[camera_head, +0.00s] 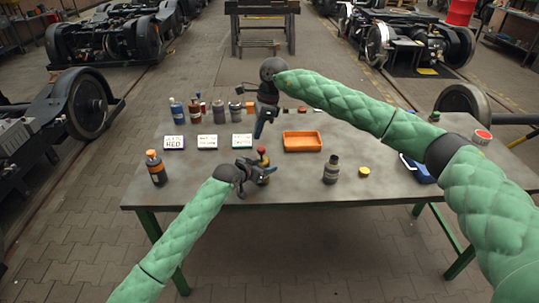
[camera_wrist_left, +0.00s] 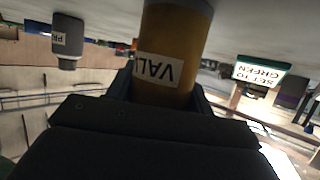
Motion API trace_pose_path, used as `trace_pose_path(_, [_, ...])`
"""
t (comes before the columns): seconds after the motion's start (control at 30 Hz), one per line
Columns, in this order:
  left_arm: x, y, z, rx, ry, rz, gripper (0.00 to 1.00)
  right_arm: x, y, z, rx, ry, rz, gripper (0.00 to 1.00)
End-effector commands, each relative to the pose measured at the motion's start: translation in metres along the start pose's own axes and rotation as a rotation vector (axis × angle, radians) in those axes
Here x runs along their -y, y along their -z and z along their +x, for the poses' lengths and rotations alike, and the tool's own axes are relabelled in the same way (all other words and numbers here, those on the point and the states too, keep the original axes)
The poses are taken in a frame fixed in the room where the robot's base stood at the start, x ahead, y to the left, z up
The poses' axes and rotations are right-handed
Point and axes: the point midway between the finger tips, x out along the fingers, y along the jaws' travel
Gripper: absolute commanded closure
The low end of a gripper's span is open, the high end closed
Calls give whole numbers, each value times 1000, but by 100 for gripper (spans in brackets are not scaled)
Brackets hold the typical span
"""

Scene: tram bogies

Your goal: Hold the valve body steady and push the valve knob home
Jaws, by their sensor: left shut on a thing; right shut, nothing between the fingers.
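The valve body is a brass-yellow cylinder with a white label (camera_wrist_left: 178,36); it fills the top middle of the left wrist view, which shows the scene upside down. My left gripper (camera_head: 266,174) is shut around it near the table's front edge, and its fingers hide much of the body in the head view. The valve knob (camera_head: 262,150) is a small red cap on top of the valve. My right gripper (camera_head: 259,133) is shut and empty, pointing down just above the knob. I cannot tell whether its fingertips touch the knob.
An orange tray (camera_head: 302,141) lies right of the valve. Label cards, including a teal one (camera_head: 242,141), and several bottles stand behind. A dark bottle (camera_head: 332,170) and yellow cap (camera_head: 364,171) are to the right; an orange-capped bottle (camera_head: 156,168) is at left.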

Motion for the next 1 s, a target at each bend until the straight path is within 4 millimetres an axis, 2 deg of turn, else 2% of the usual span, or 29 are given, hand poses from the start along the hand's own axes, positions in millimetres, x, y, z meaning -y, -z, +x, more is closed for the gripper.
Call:
trace_pose_path(0.27, [0,0,0,0,0,0,74,-2,15,19,276,-37,-29,100])
trace_pose_path(0.47, [0,0,0,0,0,0,74,-2,36,26,466,-28,-34,100])
trace_pose_path(0.67, [0,1,0,-1,0,0,74,-1,64,32,645,7,-23,100])
trace_pose_path(1.0, [0,1,0,-1,0,0,74,0,126,35,882,112,20,100])
